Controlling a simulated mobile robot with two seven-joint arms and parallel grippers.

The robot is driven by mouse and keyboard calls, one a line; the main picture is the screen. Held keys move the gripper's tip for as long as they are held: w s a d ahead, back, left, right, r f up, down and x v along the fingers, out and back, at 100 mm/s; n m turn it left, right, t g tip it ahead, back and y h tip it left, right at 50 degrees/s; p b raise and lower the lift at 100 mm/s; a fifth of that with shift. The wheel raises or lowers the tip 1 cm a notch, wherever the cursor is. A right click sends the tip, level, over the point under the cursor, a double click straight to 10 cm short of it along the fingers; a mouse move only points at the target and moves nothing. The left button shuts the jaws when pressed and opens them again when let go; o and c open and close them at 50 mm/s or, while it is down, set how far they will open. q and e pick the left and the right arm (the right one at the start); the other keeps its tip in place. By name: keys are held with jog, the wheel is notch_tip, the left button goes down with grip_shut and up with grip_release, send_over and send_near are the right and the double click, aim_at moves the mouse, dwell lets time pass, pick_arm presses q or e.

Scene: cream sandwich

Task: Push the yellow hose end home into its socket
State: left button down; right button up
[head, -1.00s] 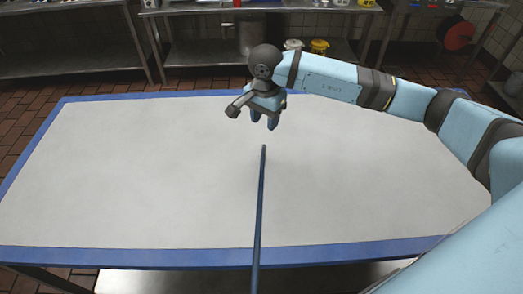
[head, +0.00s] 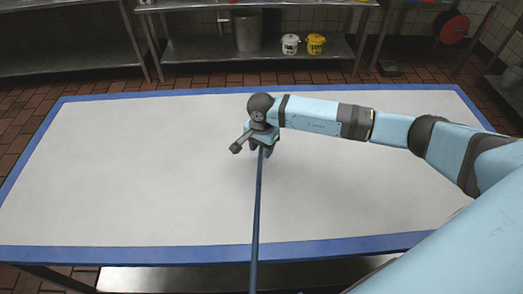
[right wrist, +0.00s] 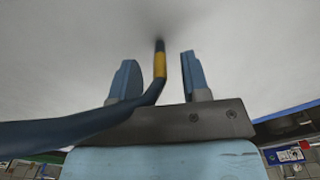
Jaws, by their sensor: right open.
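The dark blue hose (head: 257,205) runs from the bottom edge of the head view up to the middle of the table. Its end with a yellow band (right wrist: 160,66) and dark tip shows in the right wrist view. My right gripper (head: 260,152) is over the far end of the hose, fingers pointing down. In the right wrist view, my right gripper (right wrist: 158,62) is open, with the yellow-banded end between its two blue fingers and a gap visible on each side. I cannot make out a socket. My left gripper is not in view.
The white table (head: 140,170) with a blue border is otherwise bare, with free room on both sides. Behind it, a steel shelf (head: 200,48) holds a white bucket (head: 290,44) and a yellow bucket (head: 315,44).

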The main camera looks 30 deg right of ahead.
jog(key=shift+f, duration=0.4)
jog(key=shift+c, duration=0.4)
grip_shut()
